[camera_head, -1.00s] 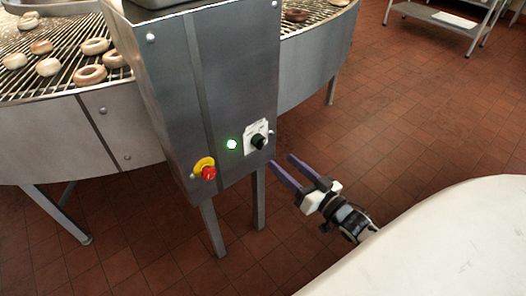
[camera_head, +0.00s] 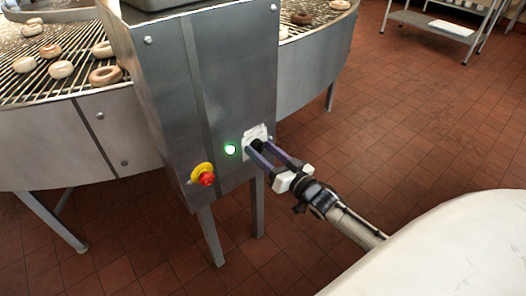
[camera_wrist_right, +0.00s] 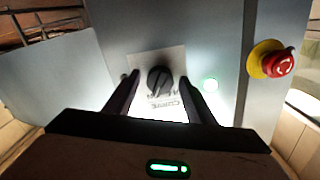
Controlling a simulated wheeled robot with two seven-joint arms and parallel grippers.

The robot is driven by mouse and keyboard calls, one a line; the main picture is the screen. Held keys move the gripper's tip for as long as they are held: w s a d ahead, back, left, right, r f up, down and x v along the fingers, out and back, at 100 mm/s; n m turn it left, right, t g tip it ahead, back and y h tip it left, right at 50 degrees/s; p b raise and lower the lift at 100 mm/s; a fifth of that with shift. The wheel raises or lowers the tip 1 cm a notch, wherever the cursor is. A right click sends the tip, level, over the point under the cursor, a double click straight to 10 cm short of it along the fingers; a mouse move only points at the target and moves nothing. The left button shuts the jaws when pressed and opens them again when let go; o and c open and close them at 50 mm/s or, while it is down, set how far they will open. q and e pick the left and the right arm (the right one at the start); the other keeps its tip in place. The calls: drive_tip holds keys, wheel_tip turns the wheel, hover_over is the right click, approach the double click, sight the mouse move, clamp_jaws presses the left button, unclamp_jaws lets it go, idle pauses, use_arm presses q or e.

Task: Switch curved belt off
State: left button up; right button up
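The curved belt (camera_head: 105,136) runs around behind a grey metal control box (camera_head: 225,90). On the box a white plate (camera_wrist_right: 172,108) marked "CURVE" carries a black rotary knob (camera_wrist_right: 160,80). A green lamp (camera_head: 230,149) beside it is lit. My right gripper (camera_head: 256,149) is open at the plate, and its fingers cover most of the knob in the head view. In the wrist view the fingers stand to either side of the knob; whether they touch it I cannot tell. My left gripper is not in view.
A red emergency button on a yellow base (camera_head: 204,175) sits to the left of the lamp; it also shows in the wrist view (camera_wrist_right: 277,63). Several doughnut-like rings lie on the belt. A metal shelf rack (camera_head: 432,22) stands at the back right. The tiled floor between is clear.

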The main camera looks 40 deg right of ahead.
drive_tip(key=c, duration=0.9)
drive_tip(key=shift+n, duration=0.3)
drive_tip(key=shift+r+n+p, duration=0.1)
drive_tip(key=shift+n+p, duration=0.3)
drive_tip(key=shift+n, duration=0.6)
drive_tip(key=n, duration=0.3)
drive_tip(key=shift+n+p, duration=0.3)
drive_tip(key=n, duration=0.5)
drive_tip(key=shift+n, duration=0.3)
drive_tip(key=o, duration=1)
